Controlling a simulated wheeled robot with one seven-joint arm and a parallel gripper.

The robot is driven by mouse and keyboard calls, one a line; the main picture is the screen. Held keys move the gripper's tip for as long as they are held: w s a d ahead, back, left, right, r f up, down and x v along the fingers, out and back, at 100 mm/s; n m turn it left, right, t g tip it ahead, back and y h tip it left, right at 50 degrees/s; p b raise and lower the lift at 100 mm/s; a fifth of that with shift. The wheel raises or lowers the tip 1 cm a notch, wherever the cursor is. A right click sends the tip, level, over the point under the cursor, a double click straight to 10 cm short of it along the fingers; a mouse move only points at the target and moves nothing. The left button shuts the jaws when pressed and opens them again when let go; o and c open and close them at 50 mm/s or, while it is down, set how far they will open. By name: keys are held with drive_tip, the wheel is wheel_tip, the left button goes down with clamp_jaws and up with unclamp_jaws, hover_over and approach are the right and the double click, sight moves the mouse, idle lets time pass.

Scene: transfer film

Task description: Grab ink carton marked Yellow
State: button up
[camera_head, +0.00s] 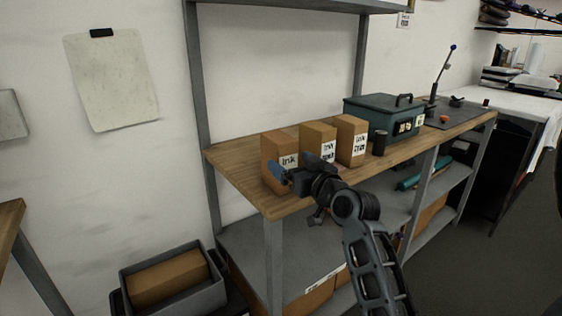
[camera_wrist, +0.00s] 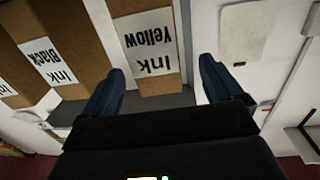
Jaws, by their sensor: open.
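The ink carton marked Yellow (camera_head: 276,146) is the leftmost of three brown cartons standing upright on a wooden shelf top (camera_head: 240,176). In the wrist view its white label on the Yellow carton (camera_wrist: 149,42) reads upside down, "Ink Yellow". My gripper (camera_head: 291,163) is open and empty, in front of that carton and partly covering its label in the head view. In the wrist view the carton shows between my two blue fingers (camera_wrist: 161,66), nearer the left one. I cannot tell whether the fingers reach its sides.
The carton marked Black (camera_wrist: 52,61) stands close beside it; it is the middle carton (camera_head: 317,137) in the head view. A third carton (camera_head: 351,132) stands further right. Beyond are a dark cylinder (camera_head: 380,144) and a green metal box (camera_head: 384,113). A shelf upright (camera_head: 201,100) rises behind.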

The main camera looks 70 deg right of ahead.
drive_tip(key=x, duration=0.2)
drive_tip(key=p+x, duration=0.1)
drive_tip(key=x, duration=0.2)
drive_tip(key=p+x, duration=0.1)
drive_tip(key=x, duration=0.1)
drive_tip(key=shift+d+r, duration=0.4)
drive_tip(key=shift+d, duration=0.05)
drive_tip(key=shift+w+d+f, duration=0.1)
drive_tip(key=shift+w+d, duration=0.05)
drive_tip(key=shift+w, duration=0.1)
drive_tip(key=c, duration=1.5)
drive_tip(key=shift+c, duration=0.3)
